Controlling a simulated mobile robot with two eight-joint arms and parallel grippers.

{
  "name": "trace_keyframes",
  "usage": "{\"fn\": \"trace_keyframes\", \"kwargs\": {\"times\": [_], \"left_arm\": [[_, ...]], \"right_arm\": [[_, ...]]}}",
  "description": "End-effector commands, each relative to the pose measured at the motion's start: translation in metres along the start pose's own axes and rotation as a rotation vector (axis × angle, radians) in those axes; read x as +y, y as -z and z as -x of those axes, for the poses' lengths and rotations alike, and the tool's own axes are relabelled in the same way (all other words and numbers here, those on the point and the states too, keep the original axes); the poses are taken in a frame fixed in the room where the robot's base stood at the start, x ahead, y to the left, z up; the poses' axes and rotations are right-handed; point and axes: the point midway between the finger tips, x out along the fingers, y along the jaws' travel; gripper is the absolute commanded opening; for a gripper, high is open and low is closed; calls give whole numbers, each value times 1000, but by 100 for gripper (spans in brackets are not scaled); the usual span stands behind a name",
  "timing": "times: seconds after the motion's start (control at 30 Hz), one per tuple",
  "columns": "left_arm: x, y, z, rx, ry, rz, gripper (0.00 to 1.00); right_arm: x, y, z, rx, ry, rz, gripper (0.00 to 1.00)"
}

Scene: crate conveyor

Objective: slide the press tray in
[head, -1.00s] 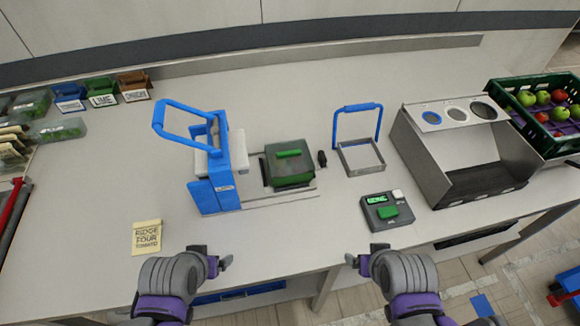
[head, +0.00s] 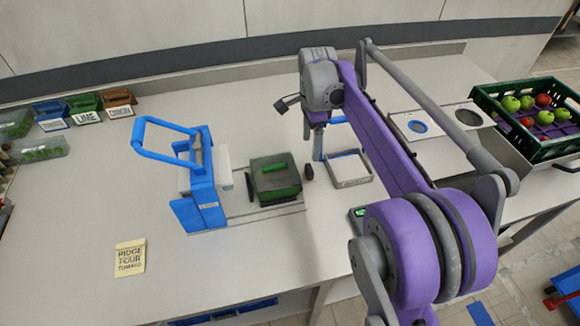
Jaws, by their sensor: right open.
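The blue press (head: 203,200) stands on the bench left of centre, with its looped blue handle raised to the left. Right of it, a dark press tray (head: 292,208) sits out on a flat metal base, carrying a dark green box-like block with a bright green bar on top. A black knob (head: 309,173) is at the tray's right end. My right gripper (head: 301,114) is open and empty, above and behind the tray and knob, apart from them. My left gripper is out of view.
A square metal frame (head: 351,182) with a blue handle stands right of the knob, partly behind my right arm. A green crate (head: 497,121) of apples is at right. A paper note (head: 130,257) lies at front left. Small labelled bins (head: 85,103) stand at back left.

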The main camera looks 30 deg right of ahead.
Motion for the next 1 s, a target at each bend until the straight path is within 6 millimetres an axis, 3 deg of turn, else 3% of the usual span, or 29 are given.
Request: {"fn": "trace_keyframes", "kwargs": {"times": [0.6, 1.0], "left_arm": [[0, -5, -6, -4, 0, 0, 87], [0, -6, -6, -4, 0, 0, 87]], "right_arm": [[0, 0, -96, 0, 0, -3, 85], [0, 0, -107, 0, 1, -3, 85]]}}
